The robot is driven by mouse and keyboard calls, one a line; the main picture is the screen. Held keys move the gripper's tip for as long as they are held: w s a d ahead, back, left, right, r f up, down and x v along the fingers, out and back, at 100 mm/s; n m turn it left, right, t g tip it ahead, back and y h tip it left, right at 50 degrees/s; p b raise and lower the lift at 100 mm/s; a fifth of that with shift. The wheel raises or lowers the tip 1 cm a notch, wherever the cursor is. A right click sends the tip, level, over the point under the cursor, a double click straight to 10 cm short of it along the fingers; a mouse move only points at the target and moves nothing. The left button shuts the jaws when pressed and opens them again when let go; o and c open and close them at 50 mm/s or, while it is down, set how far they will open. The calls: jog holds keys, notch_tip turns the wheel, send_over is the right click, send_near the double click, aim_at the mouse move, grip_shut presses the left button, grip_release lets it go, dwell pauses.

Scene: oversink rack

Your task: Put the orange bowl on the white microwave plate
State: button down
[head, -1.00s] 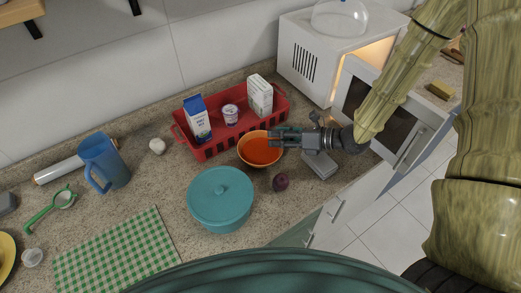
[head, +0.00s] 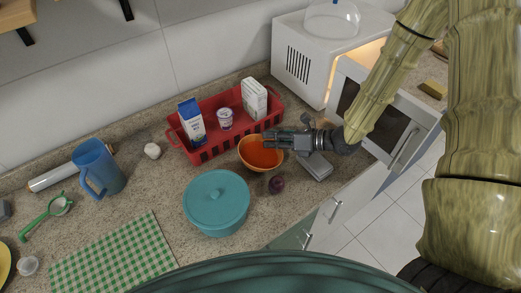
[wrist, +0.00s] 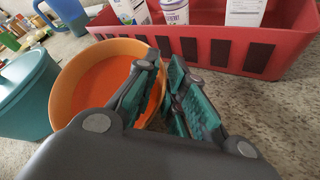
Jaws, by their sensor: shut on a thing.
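The orange bowl (head: 258,157) is in front of the red basket, at the middle of the counter in the head view. My gripper (head: 274,140) is at the bowl's right rim. In the wrist view my gripper (wrist: 165,90) is shut on the rim of the orange bowl (wrist: 90,72), one finger inside and one outside. I cannot tell whether the bowl touches the counter. The white microwave (head: 303,55) stands at the back right with its door (head: 385,115) open and a warm light inside. Its plate is hidden from view.
The red basket (head: 205,150) holds cartons and a cup. A teal pot (head: 216,203) stands left of the bowl. A dark round item (head: 277,184) and a grey item (head: 316,167) lie near the counter's front edge. A glass dome (head: 332,17) sits on the microwave.

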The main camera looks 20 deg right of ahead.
jog(key=shift+r, duration=0.15)
notch_tip(320, 180, up, 10)
jog(key=b, duration=0.2)
dwell(0.6)
jog(key=shift+s+f, duration=0.1)
jog(key=shift+f, duration=0.1)
